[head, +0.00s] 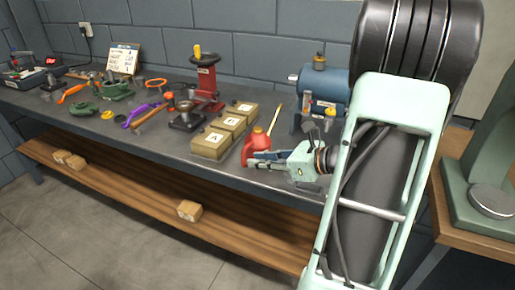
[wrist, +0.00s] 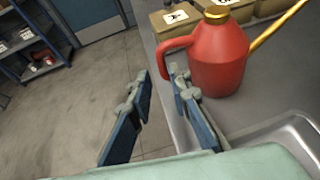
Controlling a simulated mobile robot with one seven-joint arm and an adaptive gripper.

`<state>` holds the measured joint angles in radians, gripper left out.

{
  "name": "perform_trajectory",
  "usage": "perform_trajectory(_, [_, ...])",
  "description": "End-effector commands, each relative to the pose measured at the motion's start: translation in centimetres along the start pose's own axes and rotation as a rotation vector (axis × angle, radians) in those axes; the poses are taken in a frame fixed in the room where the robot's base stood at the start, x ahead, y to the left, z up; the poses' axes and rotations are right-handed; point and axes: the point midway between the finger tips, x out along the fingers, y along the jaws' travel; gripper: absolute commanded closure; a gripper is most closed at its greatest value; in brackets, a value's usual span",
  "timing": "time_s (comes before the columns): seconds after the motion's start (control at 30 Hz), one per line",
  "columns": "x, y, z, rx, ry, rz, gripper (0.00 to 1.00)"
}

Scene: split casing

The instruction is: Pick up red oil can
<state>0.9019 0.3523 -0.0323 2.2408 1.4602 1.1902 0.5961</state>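The red oil can (head: 257,146) stands upright near the front edge of the workbench, with a gold cap and a long gold spout. In the wrist view the can (wrist: 218,58) is at the upper right, its loop handle facing left toward my fingers. My gripper (head: 256,158) is low over the bench, beside the can. In the wrist view my gripper (wrist: 158,76) is open, its fingers apart and nothing held. The right finger's tip overlaps the handle's lower part; I cannot tell whether they touch. The left finger is over the floor side, clear of the can.
Labelled boxes (head: 212,144) stand just left of the can. A blue motor-like machine (head: 323,92) is behind my gripper to the right. A red press (head: 206,88) stands farther back. A metal sink-like rim (wrist: 290,140) shows at the wrist view's lower right.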

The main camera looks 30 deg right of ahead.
Motion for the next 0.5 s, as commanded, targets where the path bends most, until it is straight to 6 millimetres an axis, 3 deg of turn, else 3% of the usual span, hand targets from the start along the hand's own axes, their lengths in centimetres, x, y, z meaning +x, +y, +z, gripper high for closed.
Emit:
perform_trajectory(0.17, [1.4,0.0,0.0,-0.002,0.001,0.000,0.82])
perform_trajectory(0.5, [5.9,-0.3,0.2,-0.003,0.002,0.002,0.82])
